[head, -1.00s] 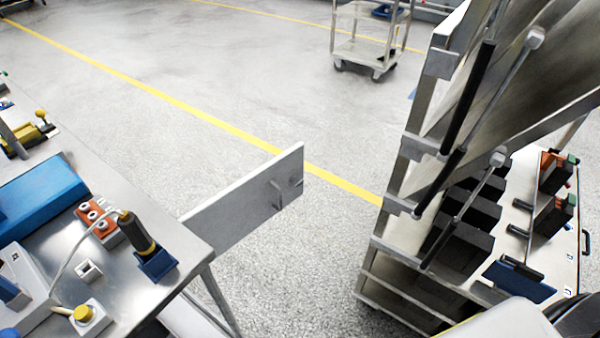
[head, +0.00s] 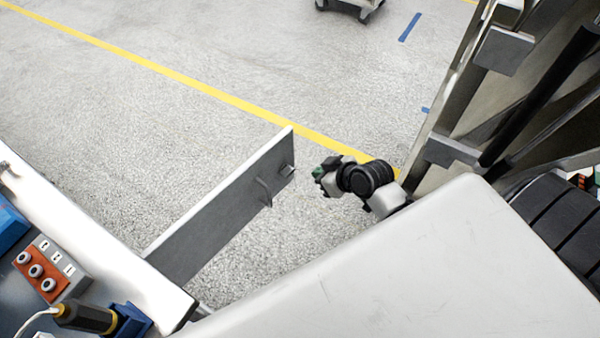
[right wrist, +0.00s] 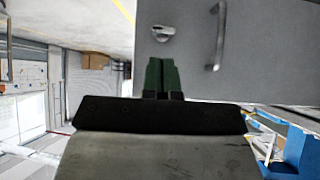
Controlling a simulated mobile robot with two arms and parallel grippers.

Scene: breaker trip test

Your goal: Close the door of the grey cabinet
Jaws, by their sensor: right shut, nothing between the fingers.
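The grey cabinet door (head: 215,215) stands open, sticking out from beside the workbench at the left. It shows a bar handle (head: 265,192) and a small latch (head: 287,171) near its free edge. The cabinet body cannot be made out. My right gripper (head: 317,173) is just right of the door's free edge, its green fingertips shut and empty. In the right wrist view, the green fingers (right wrist: 162,76) point at the door face (right wrist: 270,50), below the latch (right wrist: 162,33) and left of the handle (right wrist: 217,38). I cannot tell if they touch. My left gripper is out of view.
The workbench (head: 120,275) at the left carries an orange button box (head: 38,275) and a dark-handled tool (head: 85,318). A metal rack (head: 465,110) stands close at the right. Speckled floor with a yellow line (head: 200,95) lies clear beyond the door. A cart (head: 350,8) stands far back.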

